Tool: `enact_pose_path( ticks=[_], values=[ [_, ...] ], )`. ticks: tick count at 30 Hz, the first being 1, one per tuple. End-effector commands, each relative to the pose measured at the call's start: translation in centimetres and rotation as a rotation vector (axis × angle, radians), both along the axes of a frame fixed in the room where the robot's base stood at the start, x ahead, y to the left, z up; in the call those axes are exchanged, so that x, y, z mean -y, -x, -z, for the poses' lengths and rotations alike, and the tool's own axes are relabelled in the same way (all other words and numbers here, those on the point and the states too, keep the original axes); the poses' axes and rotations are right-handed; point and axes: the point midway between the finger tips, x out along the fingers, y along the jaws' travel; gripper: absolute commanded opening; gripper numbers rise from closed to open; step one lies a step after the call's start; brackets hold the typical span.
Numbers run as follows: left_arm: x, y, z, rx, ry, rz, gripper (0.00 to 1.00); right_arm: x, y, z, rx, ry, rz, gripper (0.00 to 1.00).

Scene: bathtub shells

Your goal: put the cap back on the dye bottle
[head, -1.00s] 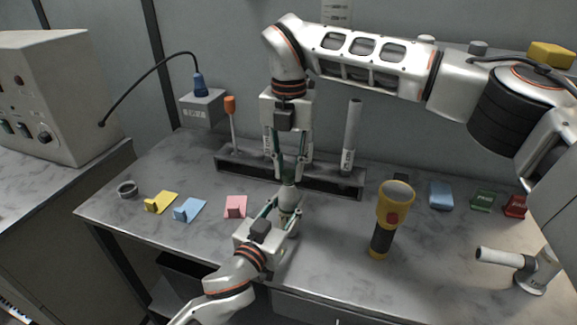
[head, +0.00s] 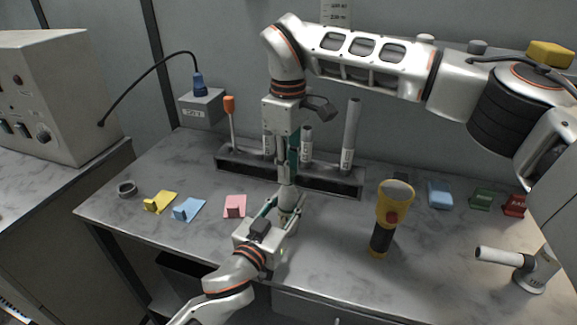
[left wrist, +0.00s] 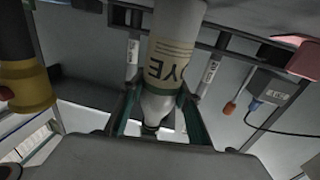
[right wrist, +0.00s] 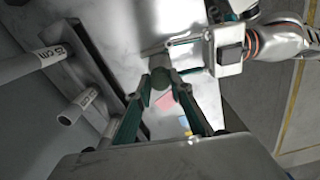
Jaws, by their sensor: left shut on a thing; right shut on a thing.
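The dye bottle (head: 287,199) is upright in my left gripper (head: 284,212), just above the bench or on it; I cannot tell which. The left wrist view shows its pale body with a "YE" label (left wrist: 172,50) and its tapered neck between the green fingers. My right gripper (head: 288,180) points straight down over the bottle, its fingers seen edge-on. It is shut on the small greyish cap (right wrist: 162,77), in line with the bottle top. The fingers largely hide the cap, so I cannot tell how it sits on the neck.
A dark rack (head: 335,180) with upright tubes and an orange-handled tool (head: 230,107) stands behind the grippers. A yellow flashlight (head: 392,207) stands to the right. Yellow, blue and pink pieces (head: 235,206) and a grey ring (head: 127,189) lie left.

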Motion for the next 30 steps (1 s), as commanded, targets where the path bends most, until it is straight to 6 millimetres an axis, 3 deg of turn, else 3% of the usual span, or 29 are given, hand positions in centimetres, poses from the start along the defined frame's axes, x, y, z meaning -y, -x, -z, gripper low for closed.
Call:
enact_pose_path(
  ticks=[9, 12, 19, 29, 30],
  values=[
    [-0.07, -0.03, 0.13, -0.002, -0.001, -0.002, 0.0, -0.36, 0.28, 0.18, -0.003, 0.001, 0.501, 0.14],
    [-0.05, -0.03, 0.13, -0.002, -0.001, -0.001, 0.0, -0.43, 0.31, 0.17, -0.001, 0.002, 0.59, 0.14],
    [-0.02, -0.01, 0.13, -0.003, -0.001, -0.001, 0.0, -0.24, 0.18, 0.07, -0.004, -0.001, 0.727, 0.14],
    [0.0, 0.0, 0.14, -0.003, -0.001, 0.0, 0.0, -0.14, 0.13, 0.02, -0.002, -0.001, 0.743, 0.14],
    [0.0, 0.0, 0.14, -0.003, -0.001, 0.0, 0.0, -0.14, 0.13, 0.02, -0.002, -0.001, 0.743, 0.23]
  ],
)
